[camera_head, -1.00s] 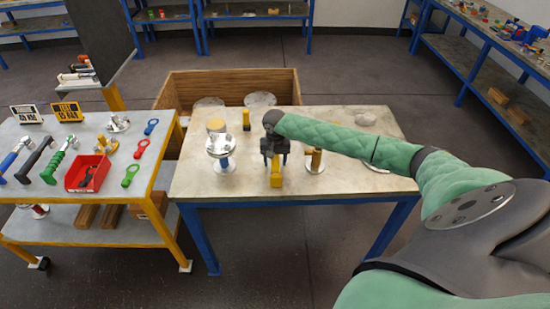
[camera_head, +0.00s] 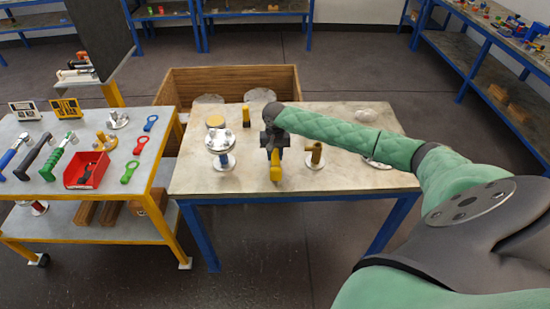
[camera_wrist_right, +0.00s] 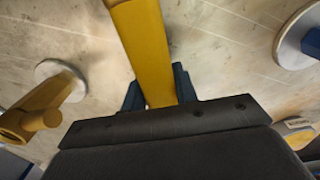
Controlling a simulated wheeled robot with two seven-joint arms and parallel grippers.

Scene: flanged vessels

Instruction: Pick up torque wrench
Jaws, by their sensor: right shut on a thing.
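My right gripper (camera_head: 274,151) is over the middle of the pale-topped table, shut on a yellow bar-shaped tool (camera_head: 275,172). In the right wrist view the same yellow tool (camera_wrist_right: 146,50) runs up from between the dark blue fingertips (camera_wrist_right: 158,88). Its shape alone does not tell me surely that it is the torque wrench; its far end is out of that view. I cannot tell whether it is clear of the tabletop. My left gripper is not in view.
A flanged vessel (camera_head: 220,149) stands left of the gripper and a brass-coloured fitting (camera_head: 314,154) right of it. A small yellow object (camera_head: 246,117) stands behind. The left cart (camera_head: 105,190) holds a red bin (camera_head: 87,170) and several handled tools. A wooden crate (camera_head: 230,82) stands behind the table.

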